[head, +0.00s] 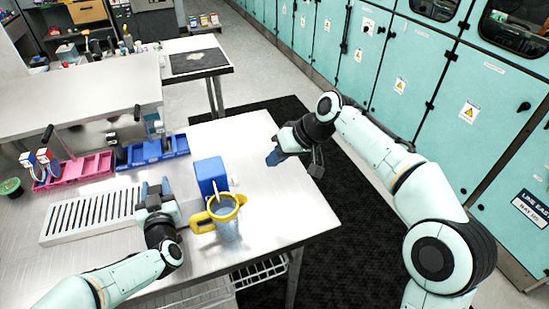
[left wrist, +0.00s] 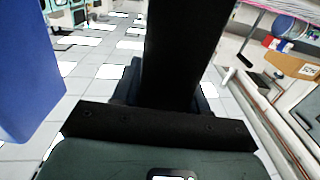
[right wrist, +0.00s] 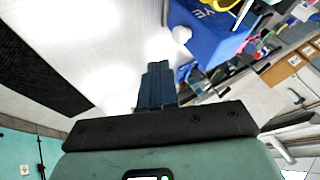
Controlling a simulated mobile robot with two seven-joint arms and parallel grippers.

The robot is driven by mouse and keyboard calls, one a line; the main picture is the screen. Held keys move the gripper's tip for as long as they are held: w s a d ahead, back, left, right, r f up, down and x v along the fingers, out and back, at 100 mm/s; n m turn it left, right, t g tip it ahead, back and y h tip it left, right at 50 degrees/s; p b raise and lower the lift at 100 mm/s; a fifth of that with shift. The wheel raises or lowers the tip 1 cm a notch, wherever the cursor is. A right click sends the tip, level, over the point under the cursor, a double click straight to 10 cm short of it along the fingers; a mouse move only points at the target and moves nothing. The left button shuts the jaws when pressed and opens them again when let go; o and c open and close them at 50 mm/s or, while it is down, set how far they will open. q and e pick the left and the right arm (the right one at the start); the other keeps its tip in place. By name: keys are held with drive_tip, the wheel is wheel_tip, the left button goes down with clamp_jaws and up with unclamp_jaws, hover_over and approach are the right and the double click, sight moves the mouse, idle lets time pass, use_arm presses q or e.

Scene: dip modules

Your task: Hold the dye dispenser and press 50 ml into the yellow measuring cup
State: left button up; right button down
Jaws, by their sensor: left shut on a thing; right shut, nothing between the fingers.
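The blue dye dispenser (head: 207,173) stands upright near the middle of the table; its lettered side (right wrist: 214,30) and a white round knob (right wrist: 181,34) show in the right wrist view. The yellow measuring cup (head: 241,200), clear-bodied with a yellow rim and handle, stands just in front of it. I cannot tell its liquid level.
A slotted white rack (head: 60,226) lies left of my left gripper. A pink tray (head: 75,175) and a blue tray (head: 152,151) stand behind it. A green round container (head: 10,187) is at the far left. The table's right part is clear up to its edge.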

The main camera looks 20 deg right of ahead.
sight(235, 181)
idle(0.3)
drive_tip(key=shift+s+d, duration=0.15)
drive_tip(key=shift+d, duration=0.85)
drive_tip(key=shift+f, duration=0.1)
drive_tip(key=w+a+f, duration=0.3)
drive_tip(key=a+f, duration=0.5)
drive_tip(key=shift+w+a, duration=0.4)
